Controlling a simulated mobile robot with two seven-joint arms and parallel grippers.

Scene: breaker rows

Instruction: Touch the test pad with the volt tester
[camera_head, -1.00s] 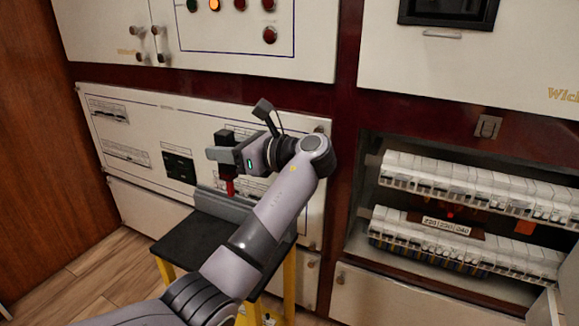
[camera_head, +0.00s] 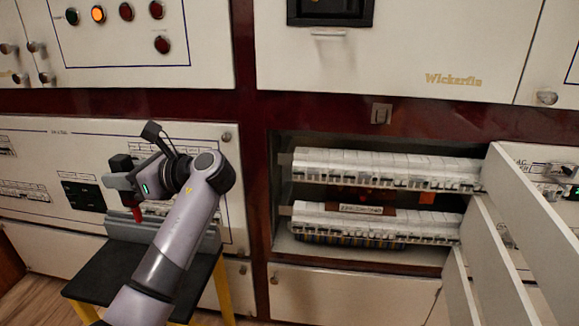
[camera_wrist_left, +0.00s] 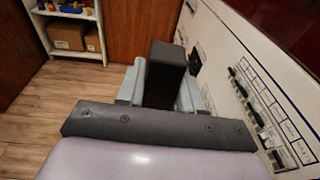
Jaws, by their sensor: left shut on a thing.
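The volt tester has a black top (camera_head: 121,163) and a red lower part (camera_head: 136,213). My left gripper (camera_head: 120,180) is shut on it and holds it upright just above or at the grey rack on the black-topped stand; I cannot tell if they touch. In the left wrist view the tester is a black block (camera_wrist_left: 165,76) between the two grey fingers. The test pad cannot be made out for certain. My right gripper is not in view.
The grey rack (camera_head: 200,240) sits on the stand (camera_head: 105,272) with yellow legs. To the right, the open cabinet holds an upper breaker row (camera_head: 385,168) and a lower row (camera_head: 375,222) with a labelled strip (camera_head: 360,209). Pale panels (camera_head: 535,225) jut out at its right.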

